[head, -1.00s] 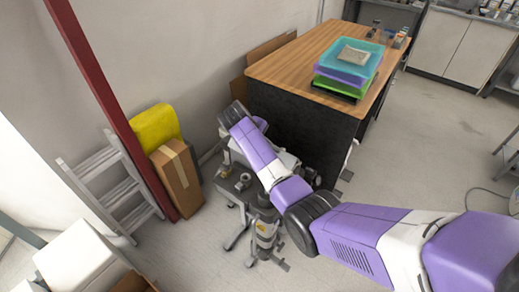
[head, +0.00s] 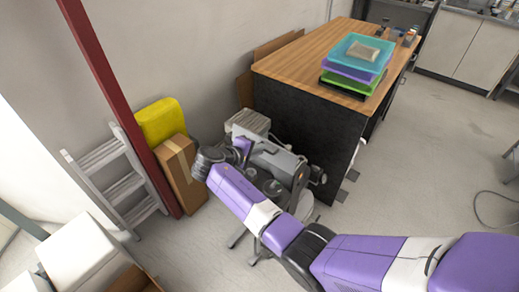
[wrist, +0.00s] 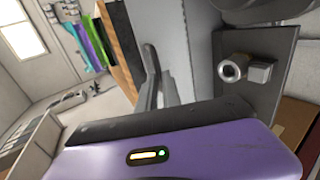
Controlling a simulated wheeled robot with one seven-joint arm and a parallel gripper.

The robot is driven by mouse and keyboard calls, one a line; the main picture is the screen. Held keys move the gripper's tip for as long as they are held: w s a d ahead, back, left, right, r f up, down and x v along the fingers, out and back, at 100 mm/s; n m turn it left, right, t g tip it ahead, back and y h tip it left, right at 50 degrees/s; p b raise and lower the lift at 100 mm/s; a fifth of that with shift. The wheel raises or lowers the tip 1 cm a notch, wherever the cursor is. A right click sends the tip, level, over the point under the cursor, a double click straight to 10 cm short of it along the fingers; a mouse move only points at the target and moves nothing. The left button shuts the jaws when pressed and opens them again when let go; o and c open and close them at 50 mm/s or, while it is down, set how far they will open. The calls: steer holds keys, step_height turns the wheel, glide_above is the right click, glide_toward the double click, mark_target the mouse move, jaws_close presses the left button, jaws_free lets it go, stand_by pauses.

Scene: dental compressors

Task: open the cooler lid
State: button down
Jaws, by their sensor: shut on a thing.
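A grey machine (head: 277,160) with a long panel and round parts stands on the floor in front of the desk. I cannot tell for certain which part is the cooler lid. My arm reaches to its left side in the head view, and the wrist hides much of the contact. In the wrist view, my purple gripper body (wrist: 185,150) fills the bottom, close against a grey panel (wrist: 192,55). A round knob on a block (wrist: 233,68) shows at the right. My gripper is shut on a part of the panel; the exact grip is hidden.
A wooden-top desk (head: 290,65) with stacked trays (head: 355,60) stands behind. A cardboard box (head: 182,172), yellow item (head: 160,120), ladder (head: 118,185) and red post (head: 110,90) are on the left. White boxes (head: 75,252) stand at lower left.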

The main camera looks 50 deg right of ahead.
steer(key=shift+a+f, duration=0.15)
steer(key=shift+f, duration=0.15)
steer(key=c, duration=1.5)
jaws_free()
steer(key=shift+r, duration=0.1)
steer(key=shift+b+v, duration=0.35)
steer(key=shift+v, duration=3.45)
